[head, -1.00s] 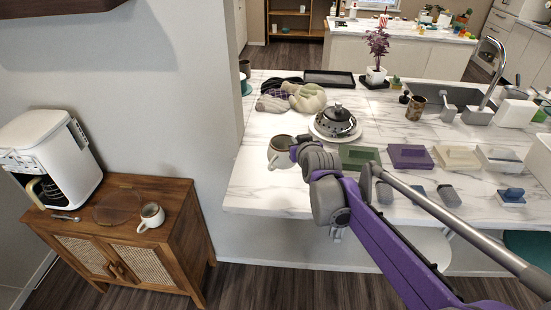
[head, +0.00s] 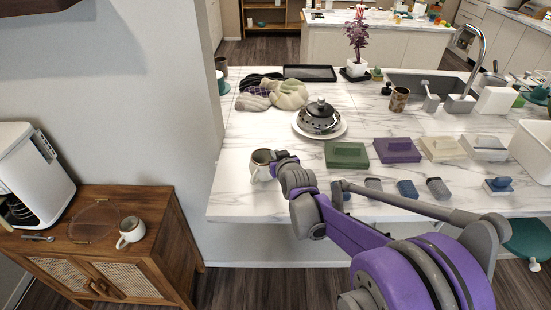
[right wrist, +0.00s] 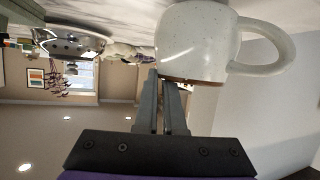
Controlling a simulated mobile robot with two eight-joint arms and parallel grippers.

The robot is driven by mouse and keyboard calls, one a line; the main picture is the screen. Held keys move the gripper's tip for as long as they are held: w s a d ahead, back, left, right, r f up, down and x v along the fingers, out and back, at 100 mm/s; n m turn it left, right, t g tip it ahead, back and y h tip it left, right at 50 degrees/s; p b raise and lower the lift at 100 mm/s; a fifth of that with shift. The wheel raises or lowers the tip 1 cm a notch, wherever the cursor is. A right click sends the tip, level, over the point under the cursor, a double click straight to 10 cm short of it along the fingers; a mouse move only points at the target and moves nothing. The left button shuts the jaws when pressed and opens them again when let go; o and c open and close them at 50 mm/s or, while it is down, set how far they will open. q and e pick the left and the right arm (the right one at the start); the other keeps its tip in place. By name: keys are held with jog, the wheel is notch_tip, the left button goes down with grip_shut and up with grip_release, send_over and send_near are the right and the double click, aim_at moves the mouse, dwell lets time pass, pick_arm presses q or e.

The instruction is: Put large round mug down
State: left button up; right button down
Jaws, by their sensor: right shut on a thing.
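A large round speckled off-white mug (head: 259,172) is upright over the left part of the white marble counter (head: 235,204). My right gripper (head: 273,163) is at its right side in the head view. In the right wrist view, which is upside down, the fingers (right wrist: 161,78) are close together at the brownish rim of the mug (right wrist: 196,45), shut on it. My left gripper is not in view.
A wooden cane cabinet (head: 165,228) at left holds a smaller white mug (head: 130,232), a glass tray, a spoon and a coffee maker (head: 32,176). The counter's front-left corner is clear.

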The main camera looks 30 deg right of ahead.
jog(key=shift+f, duration=0.4)
jog(key=shift+f, duration=0.15)
jog(key=c, duration=1)
grip_release()
